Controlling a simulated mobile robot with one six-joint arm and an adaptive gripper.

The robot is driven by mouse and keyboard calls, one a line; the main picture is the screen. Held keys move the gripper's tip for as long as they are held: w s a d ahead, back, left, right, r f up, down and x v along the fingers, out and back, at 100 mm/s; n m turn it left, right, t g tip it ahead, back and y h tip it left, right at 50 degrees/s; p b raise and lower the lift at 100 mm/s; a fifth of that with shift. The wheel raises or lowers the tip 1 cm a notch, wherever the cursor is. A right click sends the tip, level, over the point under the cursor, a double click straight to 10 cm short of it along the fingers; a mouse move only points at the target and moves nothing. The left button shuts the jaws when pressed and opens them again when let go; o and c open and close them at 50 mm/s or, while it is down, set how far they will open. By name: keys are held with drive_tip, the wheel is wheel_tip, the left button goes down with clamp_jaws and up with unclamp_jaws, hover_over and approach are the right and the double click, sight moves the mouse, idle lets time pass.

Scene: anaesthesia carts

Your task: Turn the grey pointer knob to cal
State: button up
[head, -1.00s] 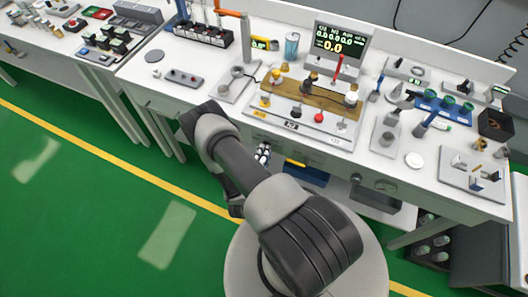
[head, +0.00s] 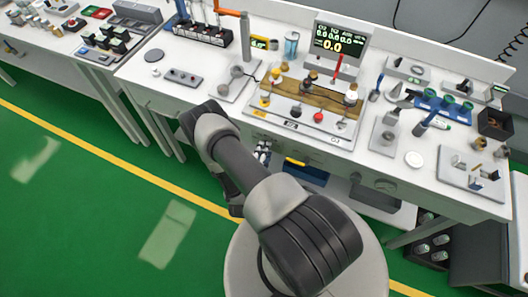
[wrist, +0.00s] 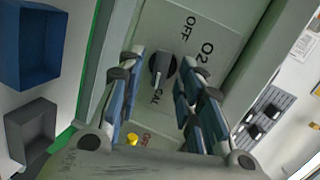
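The grey pointer knob (wrist: 162,68) sits on a pale grey panel (wrist: 225,22) in the wrist view. Printed marks OFF, O2 and CAL surround it, with OFF above right and CAL just below. The knob's long grip runs roughly up and down, with its lower end near CAL; which end is the pointer is hard to tell. My gripper (wrist: 162,64) is open, with one blue-padded finger on each side of the knob and a gap visible on both sides. In the head view my arm hides the gripper, and I cannot make out the knob.
A yellow button (wrist: 132,139) with red print beside it lies below the knob. Blue (wrist: 30,45) and grey (wrist: 31,131) bins stand at the left. In the head view, the white bench (head: 190,93) is crowded with instruments; the green floor (head: 75,190) at left is clear.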

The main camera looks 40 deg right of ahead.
drive_tip(key=v, duration=1.2)
idle(0.5)
